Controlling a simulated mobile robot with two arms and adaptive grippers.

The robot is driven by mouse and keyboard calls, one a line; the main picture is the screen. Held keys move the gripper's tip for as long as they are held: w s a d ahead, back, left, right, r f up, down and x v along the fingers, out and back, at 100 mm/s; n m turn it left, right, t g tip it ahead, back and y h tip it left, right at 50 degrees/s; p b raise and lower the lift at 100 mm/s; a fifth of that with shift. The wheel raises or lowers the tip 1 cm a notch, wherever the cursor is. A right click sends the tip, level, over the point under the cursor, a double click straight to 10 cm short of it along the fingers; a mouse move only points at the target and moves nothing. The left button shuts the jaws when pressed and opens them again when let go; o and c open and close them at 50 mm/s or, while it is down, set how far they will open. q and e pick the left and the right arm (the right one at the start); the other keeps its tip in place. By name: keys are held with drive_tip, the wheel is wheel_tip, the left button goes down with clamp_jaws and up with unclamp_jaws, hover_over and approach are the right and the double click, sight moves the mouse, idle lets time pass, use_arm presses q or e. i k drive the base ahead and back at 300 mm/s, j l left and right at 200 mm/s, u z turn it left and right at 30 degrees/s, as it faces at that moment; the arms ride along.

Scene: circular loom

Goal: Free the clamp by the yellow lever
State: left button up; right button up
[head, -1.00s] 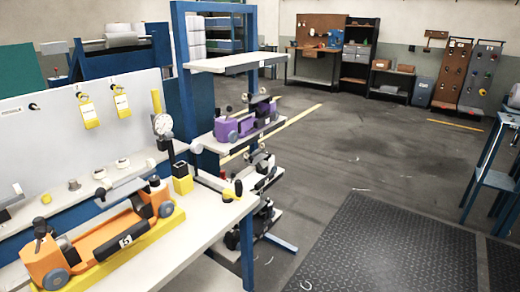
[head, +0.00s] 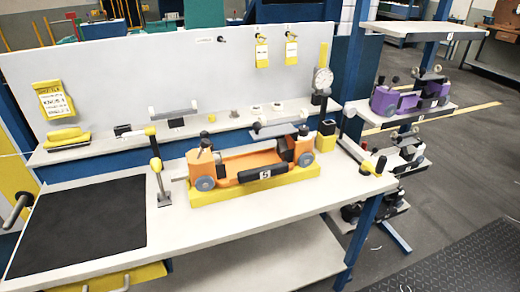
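An orange carriage (head: 247,162) with a black front bar marked 5 sits on a yellow base on the workbench (head: 240,208). A small clamp-like device with a yellow lever (head: 366,164) and a black knob is at the bench's right end. Left of the carriage stands a slim grey upright post (head: 158,178) with a yellow and black top (head: 150,132). I cannot tell from this distance which of these is the clamp, or whether either is fastened. Neither of my grippers is in view.
A black mat (head: 85,225) covers the bench's left part. A dial gauge (head: 322,80) stands behind the carriage, near a yellow block (head: 326,135). A rack at right holds a purple carriage (head: 410,97). The bench front between mat and right end is clear.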

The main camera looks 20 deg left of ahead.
sight(156, 167)
drive_tip(key=k+u, duration=0.1)
drive_tip(key=u, duration=1.25)
